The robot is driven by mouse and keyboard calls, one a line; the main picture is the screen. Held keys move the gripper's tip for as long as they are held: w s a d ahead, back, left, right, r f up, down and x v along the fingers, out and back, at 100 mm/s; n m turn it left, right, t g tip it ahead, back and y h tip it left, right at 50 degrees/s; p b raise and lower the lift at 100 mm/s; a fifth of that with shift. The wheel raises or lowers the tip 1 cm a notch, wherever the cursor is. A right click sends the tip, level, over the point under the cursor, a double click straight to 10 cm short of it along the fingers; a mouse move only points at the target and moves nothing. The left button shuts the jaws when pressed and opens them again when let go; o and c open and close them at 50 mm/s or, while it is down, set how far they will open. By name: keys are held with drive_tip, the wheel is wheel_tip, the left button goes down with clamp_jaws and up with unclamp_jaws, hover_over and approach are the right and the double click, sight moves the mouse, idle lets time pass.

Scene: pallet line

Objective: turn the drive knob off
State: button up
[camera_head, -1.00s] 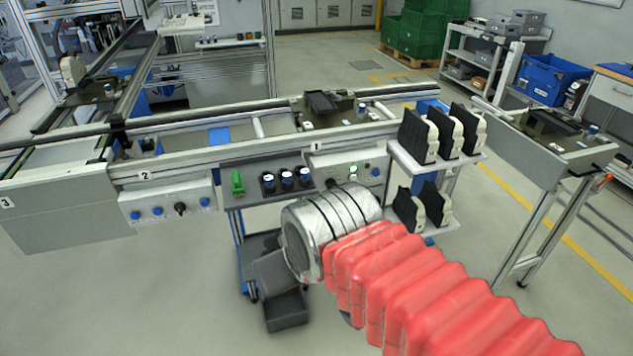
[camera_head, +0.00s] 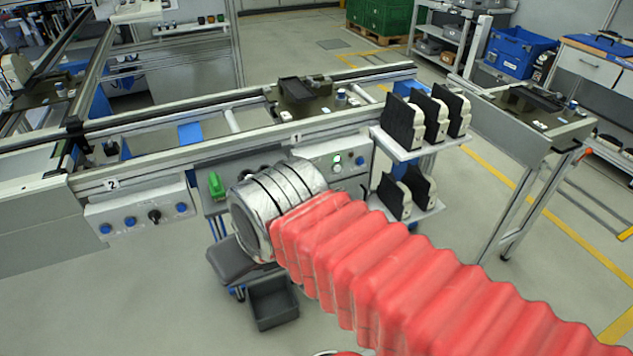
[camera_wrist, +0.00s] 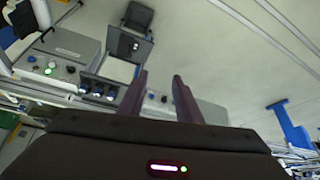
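The line's front carries a grey control box (camera_head: 345,164) under label 1, with a lit green button and a blue button, and another box (camera_head: 140,212) under label 2, with a black knob (camera_head: 154,216) between blue buttons. I cannot tell which box has the drive knob. In the wrist view, box 1 (camera_wrist: 62,48) is at left with a dark knob (camera_wrist: 70,69); box 2 shows partly around the fingers. My gripper (camera_wrist: 160,82) is open and empty, its two dark fingers apart. In the head view, my silver wrist and red sleeve hide it and part of box 1.
A two-level rack (camera_head: 416,144) with several black-and-white parts stands right of box 1. A green item (camera_head: 216,186) hangs between the boxes. A dark bin (camera_head: 273,304) is below the line. Open floor lies in front at left.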

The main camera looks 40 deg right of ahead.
drive_tip(key=shift+o, duration=1.4)
drive_tip(key=shift+w+d, duration=0.15)
drive_tip(key=shift+w, duration=0.1)
drive_tip(key=shift+o, duration=1.1)
drive_tip(key=w+d+f+m+h, duration=0.1)
drive_tip(key=w+d+f+h, duration=0.1)
drive_tip(key=w+d, duration=0.6)
drive_tip(key=shift+w+d+f+t, duration=0.2)
drive_tip(key=shift+w+f+t, duration=0.2)
drive_tip(key=shift+w+f, duration=0.65)
drive_tip(key=w+d+f+m+h, duration=0.1)
drive_tip(key=w+d+f, duration=0.45)
drive_tip(key=d, duration=0.35)
drive_tip(key=w+d+f+m+h, duration=0.1)
drive_tip(key=w+d+f, duration=0.4)
drive_tip(key=d+f, duration=0.25)
drive_tip(key=d+f+t+h, duration=0.1)
drive_tip(key=d+f+t, duration=1)
drive_tip(key=d+f, duration=0.3)
drive_tip(key=shift+w+d+f, duration=0.3)
drive_tip(key=shift+d, duration=0.3)
drive_tip(key=shift+w, duration=0.1)
